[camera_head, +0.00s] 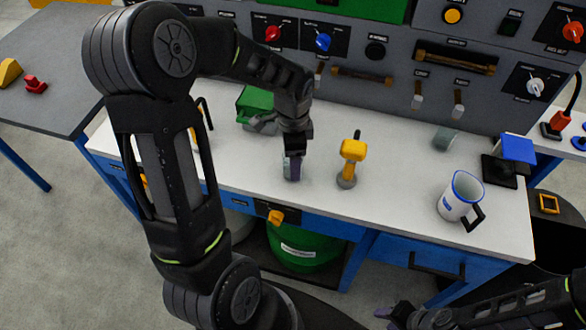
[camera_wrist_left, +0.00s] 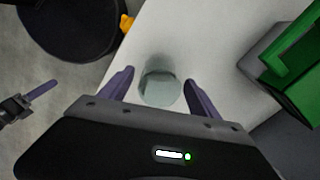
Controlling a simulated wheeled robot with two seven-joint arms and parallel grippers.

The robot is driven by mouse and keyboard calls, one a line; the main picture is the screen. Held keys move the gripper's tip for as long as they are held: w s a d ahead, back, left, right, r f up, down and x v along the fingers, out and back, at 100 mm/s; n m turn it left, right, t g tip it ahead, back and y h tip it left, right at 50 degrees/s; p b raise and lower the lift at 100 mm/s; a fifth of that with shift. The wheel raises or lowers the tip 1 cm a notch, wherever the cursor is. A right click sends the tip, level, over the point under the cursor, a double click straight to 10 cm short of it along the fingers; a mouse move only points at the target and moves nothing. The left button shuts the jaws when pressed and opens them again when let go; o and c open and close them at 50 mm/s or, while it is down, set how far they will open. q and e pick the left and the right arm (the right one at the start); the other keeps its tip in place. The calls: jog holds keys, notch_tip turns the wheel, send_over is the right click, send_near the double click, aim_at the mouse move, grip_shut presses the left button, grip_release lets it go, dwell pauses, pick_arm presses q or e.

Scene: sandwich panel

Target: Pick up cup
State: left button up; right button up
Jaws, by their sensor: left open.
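A clear greyish glass cup (camera_wrist_left: 160,85) stands on the white tabletop between the two spread purple fingers of my left gripper (camera_wrist_left: 160,90) in the left wrist view. In the head view, my left gripper (camera_head: 292,165) points down over this cup, and its fingers hide most of it. The left gripper is open; no grip on the cup shows. A white mug (camera_head: 456,196) with a blue rim and black handle stands upright at the right of the table. My right gripper (camera_head: 392,315) is low at the bottom right, away from the table; its jaw opening is unclear.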

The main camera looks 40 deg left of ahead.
dwell(0.5)
pick_arm(q)
grip_shut()
dwell(0.6)
